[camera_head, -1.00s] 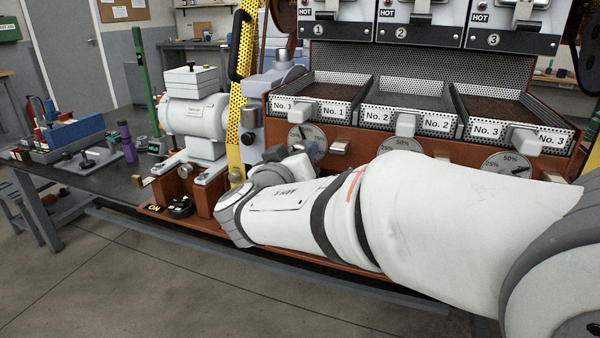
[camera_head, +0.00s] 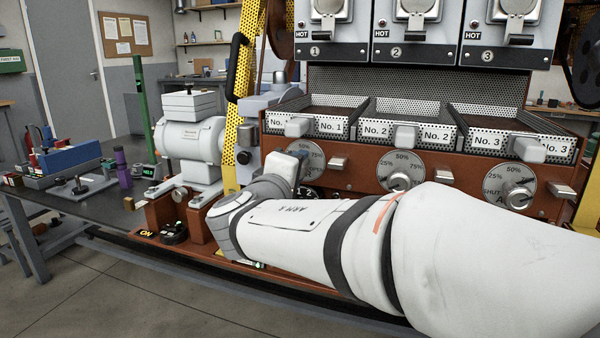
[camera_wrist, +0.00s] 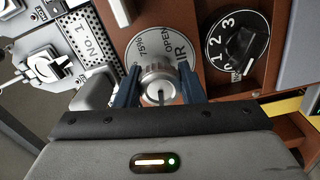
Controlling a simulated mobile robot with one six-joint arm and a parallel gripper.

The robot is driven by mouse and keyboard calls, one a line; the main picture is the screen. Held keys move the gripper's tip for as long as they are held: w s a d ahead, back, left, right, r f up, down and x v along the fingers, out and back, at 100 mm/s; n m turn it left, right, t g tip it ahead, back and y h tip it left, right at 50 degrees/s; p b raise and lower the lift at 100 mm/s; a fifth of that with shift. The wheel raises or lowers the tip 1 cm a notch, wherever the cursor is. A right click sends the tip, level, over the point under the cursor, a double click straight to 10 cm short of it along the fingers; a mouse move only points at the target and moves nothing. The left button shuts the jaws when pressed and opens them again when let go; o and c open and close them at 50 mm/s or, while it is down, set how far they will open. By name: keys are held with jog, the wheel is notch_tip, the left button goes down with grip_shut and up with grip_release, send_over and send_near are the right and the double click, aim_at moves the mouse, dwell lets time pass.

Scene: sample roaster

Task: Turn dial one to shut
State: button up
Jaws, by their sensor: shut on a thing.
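Dial one is a round grey plate under the No. 1 tray. In the head view its plate (camera_head: 316,153) shows 50% and 75% marks, and my arm covers its lower left. In the wrist view the dial plate (camera_wrist: 143,49) shows 75%, OPEN and AIR, and its ribbed metal knob (camera_wrist: 157,72) sits between my jaws. My gripper (camera_wrist: 158,90) is shut on this knob, a blue finger on each side. A dark slot shows on the knob's face, but I cannot tell which mark it points to. SHUT is hidden.
A black selector knob (camera_wrist: 238,48) marked 0 to 3 is close beside the dial. The No. 1 tray's grey handle (camera_head: 297,127) is just above it. Dial two (camera_head: 401,170) and dial three (camera_head: 509,186) are to the right. A yellow perforated guard (camera_head: 241,90) stands left.

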jog(key=n+p, duration=0.1)
jog(key=n, duration=0.3)
jog(key=shift+n+p, duration=0.65)
jog(key=shift+n, duration=1.55)
jog(key=o, duration=1)
jog(key=p+v, duration=0.1)
jog(key=v, duration=0.6)
jog(key=shift+s+a, duration=0.15)
jog(key=shift+s, duration=0.2)
